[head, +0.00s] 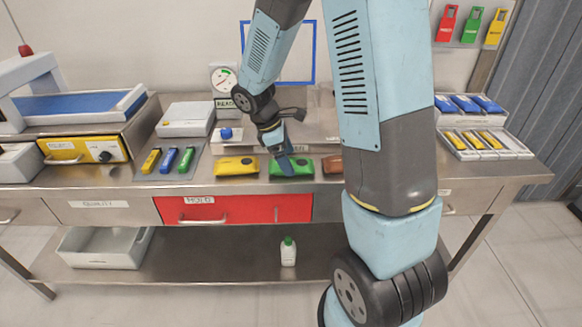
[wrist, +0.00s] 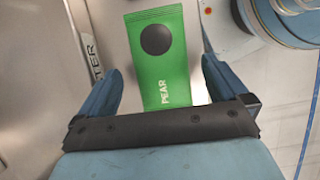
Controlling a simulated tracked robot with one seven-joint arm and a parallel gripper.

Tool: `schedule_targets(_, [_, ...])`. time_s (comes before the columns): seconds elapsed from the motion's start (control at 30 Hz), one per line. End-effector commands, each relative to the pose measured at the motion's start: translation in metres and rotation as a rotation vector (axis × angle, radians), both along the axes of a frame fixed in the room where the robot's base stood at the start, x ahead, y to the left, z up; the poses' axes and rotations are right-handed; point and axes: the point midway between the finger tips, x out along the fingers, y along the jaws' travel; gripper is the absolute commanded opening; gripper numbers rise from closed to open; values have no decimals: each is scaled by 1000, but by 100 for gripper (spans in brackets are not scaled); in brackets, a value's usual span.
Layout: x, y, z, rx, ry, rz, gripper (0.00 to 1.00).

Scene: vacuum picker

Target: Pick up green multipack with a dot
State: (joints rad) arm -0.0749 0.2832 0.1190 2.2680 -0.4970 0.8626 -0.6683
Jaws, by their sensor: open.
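The green multipack (head: 292,166) lies flat on the metal bench, between a yellow pack and a brown pack. In the wrist view the green multipack (wrist: 160,62) shows a dark round dot near its top and the word PEAR. My gripper (head: 284,168) is over the green multipack in the head view and hides part of it. In the wrist view my gripper (wrist: 155,75) is open, with one blue finger on each side of the pack. I cannot tell how far above the bench the fingertips are. Nothing is held.
A yellow pack (head: 236,167) lies to the left and a brown pack (head: 332,165) to the right, partly behind my arm. A grey device with a blue knob (head: 226,133) stands behind. Trays of blue packs (head: 468,104) and yellow packs (head: 484,140) are at the right.

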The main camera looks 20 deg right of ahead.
Motion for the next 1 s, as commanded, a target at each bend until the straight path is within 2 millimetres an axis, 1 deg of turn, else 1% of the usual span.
schedule_targets(0.03, [-1,-2,-5,-1,2,-1,100])
schedule_targets(0.13, [-2,-5,-11,0,0,-2,100])
schedule_targets(0.4, [-2,-6,-13,0,-1,-2,100])
schedule_targets(1.0, [-2,-6,-13,0,-1,-3,43])
